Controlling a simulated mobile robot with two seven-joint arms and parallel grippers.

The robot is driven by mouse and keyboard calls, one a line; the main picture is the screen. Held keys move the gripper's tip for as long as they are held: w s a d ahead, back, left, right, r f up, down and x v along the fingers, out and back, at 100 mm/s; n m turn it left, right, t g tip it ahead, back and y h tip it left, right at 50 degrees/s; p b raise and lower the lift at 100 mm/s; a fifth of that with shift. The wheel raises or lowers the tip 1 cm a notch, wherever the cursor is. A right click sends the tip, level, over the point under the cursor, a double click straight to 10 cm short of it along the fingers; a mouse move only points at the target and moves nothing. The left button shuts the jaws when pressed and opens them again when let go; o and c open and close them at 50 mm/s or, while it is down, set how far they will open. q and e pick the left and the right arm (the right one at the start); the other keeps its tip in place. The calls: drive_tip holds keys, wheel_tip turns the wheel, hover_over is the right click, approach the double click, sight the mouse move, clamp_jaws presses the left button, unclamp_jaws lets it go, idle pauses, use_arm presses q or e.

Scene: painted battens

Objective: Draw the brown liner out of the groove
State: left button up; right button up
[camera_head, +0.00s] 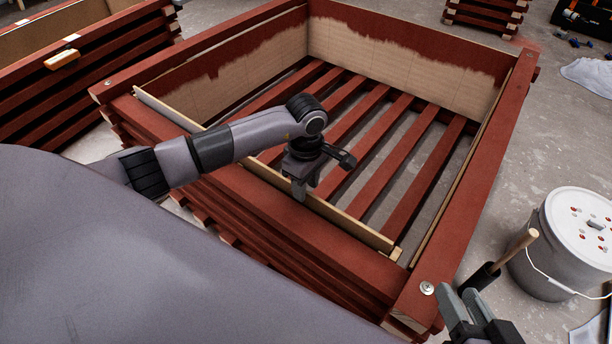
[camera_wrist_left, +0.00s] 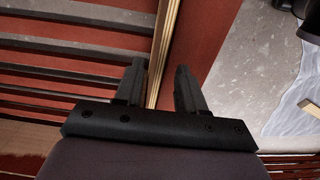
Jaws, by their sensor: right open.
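The brown liner (camera_head: 355,226) is a thin board along the near side of the red slatted crate, with its pale top edge showing. Its lower part is hidden by the crate wall. My left gripper (camera_head: 303,186) reaches down over the middle of this edge. In the left wrist view, the liner's edge (camera_wrist_left: 163,55) runs between the two fingers of the left gripper (camera_wrist_left: 160,75), which are apart with gaps beside it. My right gripper (camera_head: 465,305) is open and empty beyond the crate's near right corner.
The red crate (camera_head: 480,165) has a slatted bottom and part-painted boards inside its far walls. Another red crate (camera_head: 120,70) stands at the left. Grey floor lies around.

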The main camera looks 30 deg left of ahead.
use_arm(q)
drive_tip(key=shift+f, duration=0.45)
clamp_jaws()
idle(1.1)
